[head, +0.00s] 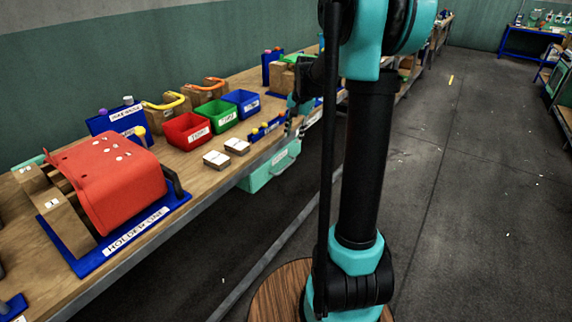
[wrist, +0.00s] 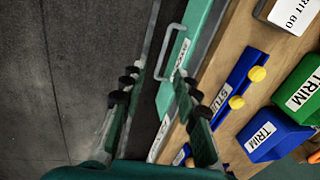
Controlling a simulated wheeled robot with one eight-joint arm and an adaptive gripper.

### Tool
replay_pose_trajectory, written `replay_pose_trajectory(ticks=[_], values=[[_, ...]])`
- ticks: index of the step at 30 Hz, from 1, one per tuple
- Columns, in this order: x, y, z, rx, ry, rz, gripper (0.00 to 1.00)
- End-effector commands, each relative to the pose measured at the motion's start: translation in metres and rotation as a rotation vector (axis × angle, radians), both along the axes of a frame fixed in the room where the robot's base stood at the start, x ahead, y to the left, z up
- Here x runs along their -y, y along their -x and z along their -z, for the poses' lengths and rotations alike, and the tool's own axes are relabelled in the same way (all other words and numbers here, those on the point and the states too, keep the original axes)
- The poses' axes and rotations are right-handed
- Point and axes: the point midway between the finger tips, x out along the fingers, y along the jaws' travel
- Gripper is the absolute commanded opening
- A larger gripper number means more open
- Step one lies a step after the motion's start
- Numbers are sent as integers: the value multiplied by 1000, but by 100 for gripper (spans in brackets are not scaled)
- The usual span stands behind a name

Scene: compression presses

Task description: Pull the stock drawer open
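The stock drawer (head: 270,170) is a teal box under the front edge of the workbench. In the wrist view its teal front (wrist: 166,97) runs up the middle, with a pale bar handle (wrist: 166,52) standing off it. My gripper (wrist: 157,80) is open, with a dark-padded finger on each side of the handle's lower end in the picture. I see no clear contact, and the depth between fingers and handle is hard to tell.
On the wooden bench (head: 225,178) stand red (head: 187,130), green (head: 219,114) and blue (head: 243,103) bins, a blue rack with yellow knobs (wrist: 236,102), and a red press cover (head: 110,175) on a blue base. The dark floor in front of the bench is clear.

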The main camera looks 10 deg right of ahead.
Motion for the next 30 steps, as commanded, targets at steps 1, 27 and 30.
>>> replay_pose_trajectory(ticks=[1, 27, 30], values=[[1, -10, -1, -9, -8, 21, 31], [-14, -40, 115, -25, -21, 58, 31], [-16, -42, 133, -26, -21, 59, 31]])
